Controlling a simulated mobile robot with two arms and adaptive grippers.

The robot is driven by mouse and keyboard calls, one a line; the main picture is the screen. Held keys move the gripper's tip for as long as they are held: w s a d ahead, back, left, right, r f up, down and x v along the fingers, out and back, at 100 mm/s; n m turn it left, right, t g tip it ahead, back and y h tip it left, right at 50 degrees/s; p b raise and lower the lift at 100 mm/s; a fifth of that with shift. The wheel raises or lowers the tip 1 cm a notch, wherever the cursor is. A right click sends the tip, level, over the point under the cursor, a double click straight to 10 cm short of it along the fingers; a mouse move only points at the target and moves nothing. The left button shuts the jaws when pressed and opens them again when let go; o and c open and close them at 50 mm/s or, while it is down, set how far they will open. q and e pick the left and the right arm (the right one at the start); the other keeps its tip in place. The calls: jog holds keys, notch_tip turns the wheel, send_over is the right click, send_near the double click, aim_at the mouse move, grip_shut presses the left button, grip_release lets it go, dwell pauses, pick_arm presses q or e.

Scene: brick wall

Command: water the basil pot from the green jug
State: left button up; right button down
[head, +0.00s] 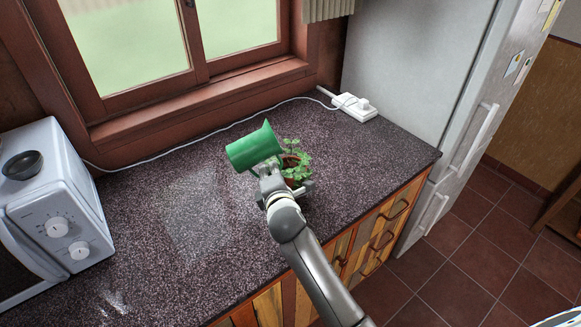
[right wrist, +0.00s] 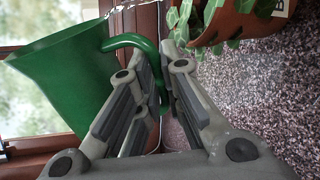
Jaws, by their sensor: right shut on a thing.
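The green jug (head: 252,148) is tilted over to the right in the head view, its flared end beside and above the basil's leaves. My right gripper (head: 268,172) is shut on the jug's handle, which shows between the fingers in the right wrist view (right wrist: 130,42). The basil pot (head: 291,160) stands on the counter, partly hidden behind my right gripper and wrist. In the right wrist view the terracotta pot (right wrist: 240,25) with leaves and a partly cut-off white label is at the top right. Pale streaks show by the jug's rim; I cannot tell whether they are water. My left gripper is out of view.
A white microwave (head: 60,200) with a dark bowl (head: 22,165) on top stands at the left of the speckled counter (head: 150,225). A white power strip (head: 355,107) and cable lie along the back. A fridge (head: 420,70) stands at the right. The counter's middle is clear.

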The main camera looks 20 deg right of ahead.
jog(key=shift+w+d+r+n+h+p, duration=0.1)
jog(key=shift+d+r+n+h+p, duration=0.2)
jog(key=shift+r+n+p, duration=0.55)
jog(key=shift+d+f+n+h, duration=0.3)
jog(key=shift+f+n, duration=0.15)
jog(key=shift+f, duration=0.2)
jog(key=shift+d+r+n+t+p, duration=0.3)
jog(key=shift+r+n+p, duration=0.3)
jog(key=shift+p, duration=0.1)
jog(key=shift+h, duration=0.3)
